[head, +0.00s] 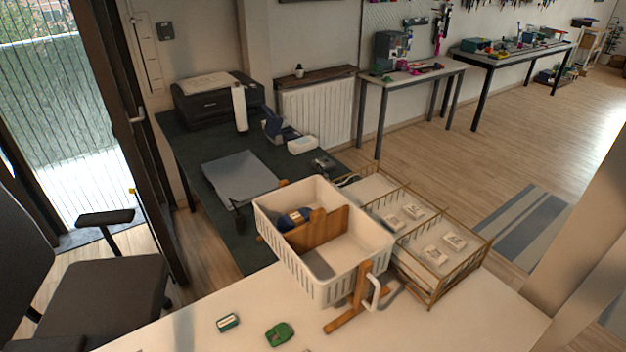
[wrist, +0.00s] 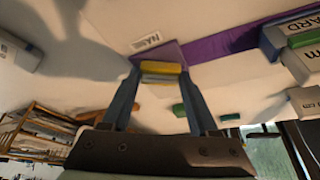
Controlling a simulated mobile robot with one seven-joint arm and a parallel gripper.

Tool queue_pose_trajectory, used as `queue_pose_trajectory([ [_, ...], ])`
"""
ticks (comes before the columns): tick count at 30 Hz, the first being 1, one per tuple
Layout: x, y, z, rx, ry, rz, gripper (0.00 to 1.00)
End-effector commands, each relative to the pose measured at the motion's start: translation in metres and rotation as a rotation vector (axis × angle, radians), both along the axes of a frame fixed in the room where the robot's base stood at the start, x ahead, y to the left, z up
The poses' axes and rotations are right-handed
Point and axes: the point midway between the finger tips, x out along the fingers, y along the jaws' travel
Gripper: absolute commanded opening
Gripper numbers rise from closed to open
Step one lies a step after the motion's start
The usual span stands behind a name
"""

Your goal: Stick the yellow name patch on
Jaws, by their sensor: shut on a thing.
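I cannot tell whether the yellow piece touches the purple. A white label with dark letters (wrist: 146,41) lies just beyond. My gripper and the yellow piece are not visible in the head view.
Lettered boxes (wrist: 290,32) stand right in the wrist view.

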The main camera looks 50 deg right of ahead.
Motion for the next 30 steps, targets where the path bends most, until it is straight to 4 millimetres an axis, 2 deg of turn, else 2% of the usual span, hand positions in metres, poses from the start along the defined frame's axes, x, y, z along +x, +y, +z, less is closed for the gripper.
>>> queue_pose_trajectory([
  [30, 0.0001, -0.0001, -0.0060, 0.000, 0.000, 0.000, 0.10],
])
